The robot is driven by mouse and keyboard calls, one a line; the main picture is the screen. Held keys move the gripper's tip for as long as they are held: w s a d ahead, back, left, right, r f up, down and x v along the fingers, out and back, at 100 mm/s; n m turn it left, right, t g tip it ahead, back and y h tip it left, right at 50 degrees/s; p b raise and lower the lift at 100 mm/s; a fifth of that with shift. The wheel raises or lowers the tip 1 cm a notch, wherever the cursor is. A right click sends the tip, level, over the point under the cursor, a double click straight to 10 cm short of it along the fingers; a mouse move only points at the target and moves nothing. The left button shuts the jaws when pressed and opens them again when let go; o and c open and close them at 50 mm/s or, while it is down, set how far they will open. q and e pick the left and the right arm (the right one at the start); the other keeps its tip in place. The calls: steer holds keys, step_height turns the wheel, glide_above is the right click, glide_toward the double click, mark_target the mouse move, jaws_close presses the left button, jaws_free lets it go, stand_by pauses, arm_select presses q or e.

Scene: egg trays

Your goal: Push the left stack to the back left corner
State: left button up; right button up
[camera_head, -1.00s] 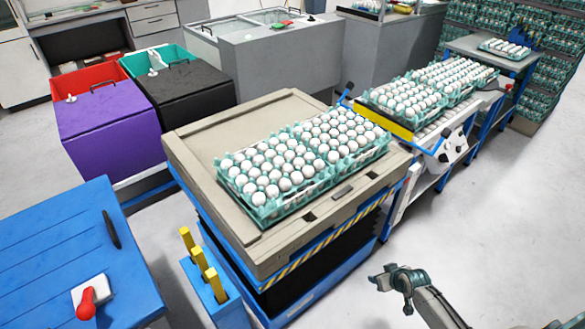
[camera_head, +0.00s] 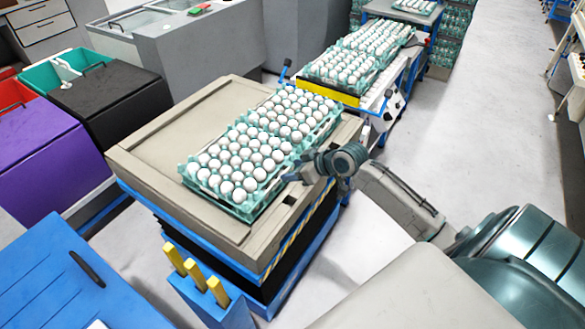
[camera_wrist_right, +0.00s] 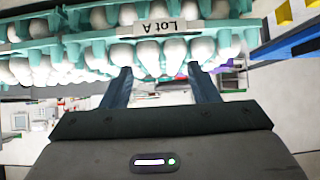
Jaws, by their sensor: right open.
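The left stack (camera_head: 215,204) of teal egg trays with white eggs sits on a beige platform (camera_head: 150,160), towards its front edge. The right stack (camera_head: 319,133) sits directly behind it, close against it. My right gripper (camera_head: 297,175) is at the stacks' right side, near where they meet. In the right wrist view, its two dark fingers (camera_wrist_right: 160,78) are spread, with nothing held between them. A teal tray edge (camera_wrist_right: 235,40) with eggs and an upside-down "Lot A" label (camera_wrist_right: 168,27) is just beyond the fingertips; contact is unclear. My left gripper is out of view.
The platform's left and back part is bare, with a raised rim. More egg trays (camera_head: 340,70) stand on a bench behind. A blue holder with yellow posts (camera_head: 195,275) stands at the front. Purple and black bins (camera_head: 110,100) are on the left.

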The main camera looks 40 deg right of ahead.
steer(key=b, duration=0.4)
glide_toward(279, 193)
step_height(279, 193, up, 3)
steer(key=w, duration=0.3)
steer(key=f+b, duration=0.1)
steer(key=f, duration=0.1)
steer(key=f+b, duration=0.1)
steer(key=f, duration=0.1)
steer(key=f+b, duration=0.2)
steer(key=shift+s+a, duration=0.1)
steer(key=shift+a, duration=0.3)
steer(key=shift+f, duration=0.3)
arm_select(q)
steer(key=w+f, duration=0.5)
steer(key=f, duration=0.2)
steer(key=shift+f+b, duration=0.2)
steer(key=shift+b, duration=0.1)
arm_select(e)
steer(key=shift+f, duration=0.5)
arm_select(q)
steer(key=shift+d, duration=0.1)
